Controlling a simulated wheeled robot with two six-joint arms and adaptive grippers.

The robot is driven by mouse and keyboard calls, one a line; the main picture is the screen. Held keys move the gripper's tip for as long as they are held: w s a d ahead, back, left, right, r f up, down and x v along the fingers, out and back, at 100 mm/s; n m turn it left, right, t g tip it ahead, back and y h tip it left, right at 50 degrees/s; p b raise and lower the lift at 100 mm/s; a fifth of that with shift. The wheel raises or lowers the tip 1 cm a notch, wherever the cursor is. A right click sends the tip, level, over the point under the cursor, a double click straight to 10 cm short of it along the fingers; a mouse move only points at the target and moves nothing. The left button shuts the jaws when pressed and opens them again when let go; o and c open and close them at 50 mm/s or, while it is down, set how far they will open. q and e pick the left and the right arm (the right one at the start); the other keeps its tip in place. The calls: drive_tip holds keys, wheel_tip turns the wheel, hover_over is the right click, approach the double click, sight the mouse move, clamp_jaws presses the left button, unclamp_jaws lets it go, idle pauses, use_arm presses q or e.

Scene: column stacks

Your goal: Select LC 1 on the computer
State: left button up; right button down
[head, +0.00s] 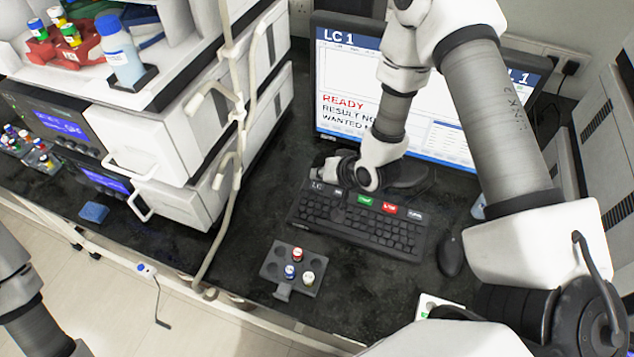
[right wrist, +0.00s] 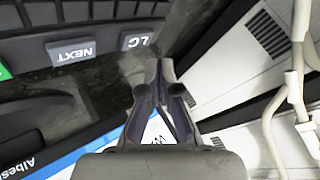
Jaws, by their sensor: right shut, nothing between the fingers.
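The computer monitor (head: 345,85) shows "LC 1" in its header and "READY" in red; my right arm hides its middle. The black keyboard (head: 345,221) lies in front of it. An LC key (head: 317,186) sits at its upper left corner; the LC key (right wrist: 138,42) also shows in the right wrist view, beside a NEXT key (right wrist: 71,52). My right gripper (head: 323,172) is shut and empty, its tips close to the LC key. In the right wrist view the closed fingers (right wrist: 164,72) are just beside that key; I cannot tell whether they touch. My left gripper is out of view.
A black mouse (head: 451,255) lies right of the keyboard. A dark vial rack (head: 276,268) with several capped vials stands in front. White stacked instruments (head: 165,140) with tubing stand at left, with a blue-capped bottle (head: 120,52) on top. Dark bench between rack and keyboard is clear.

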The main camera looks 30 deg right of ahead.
sight(319, 187)
wheel_tip(319, 187, up, 4)
drive_tip(key=shift+r+p, duration=0.1)
drive_tip(key=shift+p, duration=1.15)
idle(1.7)
